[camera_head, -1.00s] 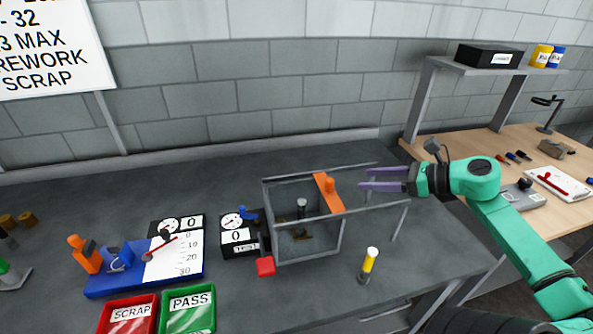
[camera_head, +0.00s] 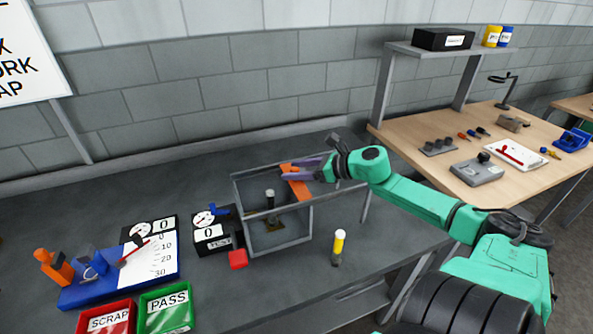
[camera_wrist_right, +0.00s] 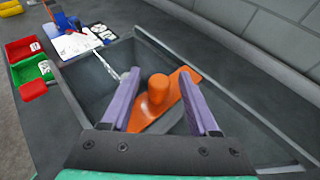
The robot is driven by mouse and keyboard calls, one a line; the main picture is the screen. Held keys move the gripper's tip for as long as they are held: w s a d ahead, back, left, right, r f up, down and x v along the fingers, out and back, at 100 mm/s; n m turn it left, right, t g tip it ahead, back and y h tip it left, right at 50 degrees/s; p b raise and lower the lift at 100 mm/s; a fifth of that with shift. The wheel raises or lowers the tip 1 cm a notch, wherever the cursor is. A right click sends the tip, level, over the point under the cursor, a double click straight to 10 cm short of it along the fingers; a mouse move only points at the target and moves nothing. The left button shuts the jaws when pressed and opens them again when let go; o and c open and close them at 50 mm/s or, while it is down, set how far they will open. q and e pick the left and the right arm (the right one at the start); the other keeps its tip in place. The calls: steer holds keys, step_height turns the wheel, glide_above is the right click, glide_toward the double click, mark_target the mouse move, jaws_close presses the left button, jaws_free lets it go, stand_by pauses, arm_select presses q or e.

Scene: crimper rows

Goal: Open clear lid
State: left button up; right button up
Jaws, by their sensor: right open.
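The clear lid (camera_head: 262,165) shows as a thin grey frame over the box (camera_head: 279,240), which stands on the dark bench. An orange bar with a knob (camera_head: 298,188) crosses the lid. My right gripper (camera_head: 287,172) is open at the orange bar. In the right wrist view my right gripper's purple fingers (camera_wrist_right: 162,105) stand on either side of the orange knob (camera_wrist_right: 157,90), with gaps showing; whether either finger touches it I cannot tell. A dark-stemmed part with a pale top (camera_head: 270,199) stands inside the box. My left gripper is not in view.
A red block (camera_head: 238,259) sits at the box's front left corner. Gauges (camera_head: 212,232), a blue fixture (camera_head: 120,275), a red SCRAP bin (camera_head: 107,318) and a green PASS bin (camera_head: 166,308) lie left. A wooden table (camera_head: 470,165) is at right.

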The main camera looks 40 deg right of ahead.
steer(key=shift+w+a, duration=0.15)
steer(key=shift+a, duration=0.05)
jaws_close()
steer(key=shift+f, duration=0.15)
stand_by(1.0)
